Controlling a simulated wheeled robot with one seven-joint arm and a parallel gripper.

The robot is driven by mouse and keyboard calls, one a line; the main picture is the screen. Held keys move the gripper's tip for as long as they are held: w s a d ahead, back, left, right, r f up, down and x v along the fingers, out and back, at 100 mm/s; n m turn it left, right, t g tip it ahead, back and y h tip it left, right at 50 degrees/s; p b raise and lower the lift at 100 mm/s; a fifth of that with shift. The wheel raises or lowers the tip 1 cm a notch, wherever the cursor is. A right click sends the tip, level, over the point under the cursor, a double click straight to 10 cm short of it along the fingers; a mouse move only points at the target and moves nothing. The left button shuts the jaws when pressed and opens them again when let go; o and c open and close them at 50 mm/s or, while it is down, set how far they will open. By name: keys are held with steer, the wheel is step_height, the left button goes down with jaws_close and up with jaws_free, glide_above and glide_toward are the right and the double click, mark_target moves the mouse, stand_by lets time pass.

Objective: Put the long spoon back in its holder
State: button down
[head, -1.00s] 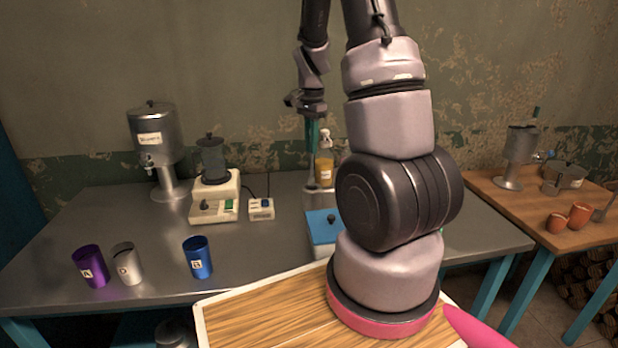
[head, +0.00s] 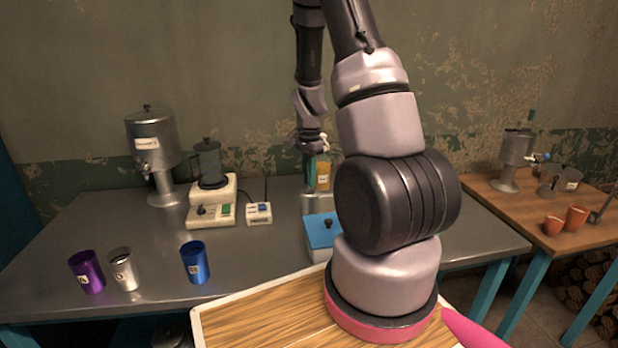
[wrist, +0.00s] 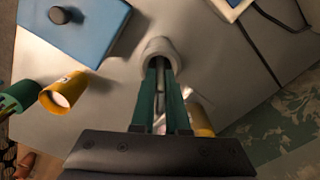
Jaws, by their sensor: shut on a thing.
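My gripper (wrist: 160,68) is shut on a thin, pale piece between its teal fingers in the wrist view. That piece looks like the handle of the long spoon (wrist: 160,112), mostly hidden by the fingers. The fingertips are at a round light-grey opening (wrist: 157,44), which looks like the holder's rim; I cannot tell how far the spoon is inside it. In the head view my gripper (head: 311,168) points down at the back of the metal table, above a grey metal holder (head: 318,204). The spoon cannot be made out there.
The kettle base (head: 211,208) is left.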

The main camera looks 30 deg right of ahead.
steer(key=c, duration=0.9)
jaws_free()
step_height(320, 180, up, 12)
steer(key=shift+r, duration=0.1)
steer(key=s+a+r+n+t, duration=0.2)
steer(key=s+a+r+n, duration=0.1)
steer(key=s+r, duration=0.3)
steer(key=s+a+r+n+t+y, duration=0.1)
steer(key=s+a+r+n+t, duration=0.1)
steer(key=s+a+r+n, duration=0.2)
steer(key=s+a+r+n+t+y, duration=0.1)
steer(key=s+a+r+n+t, duration=0.2)
steer(key=s+a+r, duration=0.3)
steer(key=shift+s+a+r+n, duration=0.1)
steer(key=shift+s+r+n, duration=0.05)
steer(key=shift+s+r, duration=0.9)
steer(key=shift+s+a+r+n, duration=0.15)
steer(key=shift+s+r, duration=0.6)
steer(key=shift+r, duration=0.55)
steer(key=shift+d, duration=0.15)
